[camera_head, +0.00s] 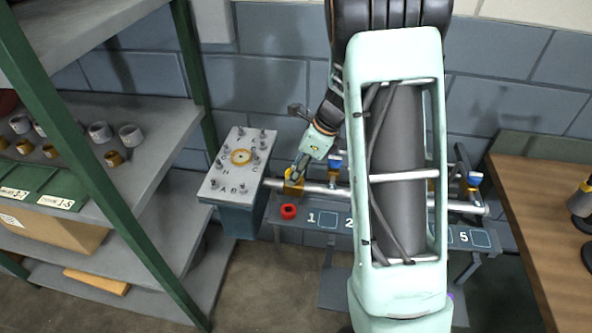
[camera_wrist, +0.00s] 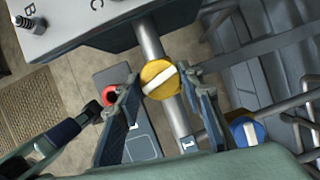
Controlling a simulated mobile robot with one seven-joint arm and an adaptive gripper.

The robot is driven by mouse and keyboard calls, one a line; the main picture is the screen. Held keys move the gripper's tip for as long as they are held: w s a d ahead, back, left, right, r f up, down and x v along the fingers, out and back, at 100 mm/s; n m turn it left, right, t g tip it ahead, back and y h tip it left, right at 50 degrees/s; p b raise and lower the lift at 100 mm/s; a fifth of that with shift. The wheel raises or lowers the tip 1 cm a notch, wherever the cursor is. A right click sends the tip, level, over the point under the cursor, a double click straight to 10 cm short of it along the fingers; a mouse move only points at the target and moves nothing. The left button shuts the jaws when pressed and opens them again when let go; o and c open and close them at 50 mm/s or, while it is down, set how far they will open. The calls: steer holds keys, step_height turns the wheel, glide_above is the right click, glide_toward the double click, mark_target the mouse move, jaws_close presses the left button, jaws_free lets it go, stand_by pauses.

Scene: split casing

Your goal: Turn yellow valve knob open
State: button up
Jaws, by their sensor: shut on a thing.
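The yellow valve knob (camera_head: 292,187) sits on the grey pipe at the left end of the valve row, beside the casing box. In the wrist view the round yellow knob (camera_wrist: 160,79) carries a white bar that runs slantwise, up to the right, across the pipe's line. My gripper (camera_head: 300,172) reaches down to the knob from above. In the wrist view its fingers (camera_wrist: 162,100) stand on either side of the knob, shut on it. The fingertips' contact is partly hidden.
A grey casing box (camera_head: 215,193) with studs stands left of the knob. A red ring (camera_head: 289,211) lies on the numbered bench in front. A blue knob (camera_wrist: 245,131) sits farther along. Shelving stands left, and a wooden table (camera_head: 540,215) right. My arm hides the middle bench.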

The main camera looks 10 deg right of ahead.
steer(key=n, duration=0.2)
steer(key=n+g, duration=0.1)
steer(key=shift+w+d+n+y, duration=0.1)
steer(key=shift+w+n+y, duration=0.05)
steer(key=shift+n+y, duration=0.2)
steer(key=n+g+p, duration=0.1)
steer(key=n, duration=0.2)
steer(key=shift+w+n+g, duration=0.1)
steer(key=shift+n+g, duration=0.25)
steer(key=shift+g, duration=0.05)
steer(key=n+g, duration=0.1)
steer(key=n, duration=0.2)
steer(key=shift+w+n+p, duration=0.1)
steer(key=shift+n+p, duration=0.2)
steer(key=shift+n+g+h, duration=0.65)
steer(key=shift+n+g, duration=0.05)
steer(key=shift+n, duration=1.1)
steer(key=o, duration=1.1)
steer(key=shift+o, duration=0.2)
steer(key=v, duration=1.2)
steer(key=shift+w, duration=0.15)
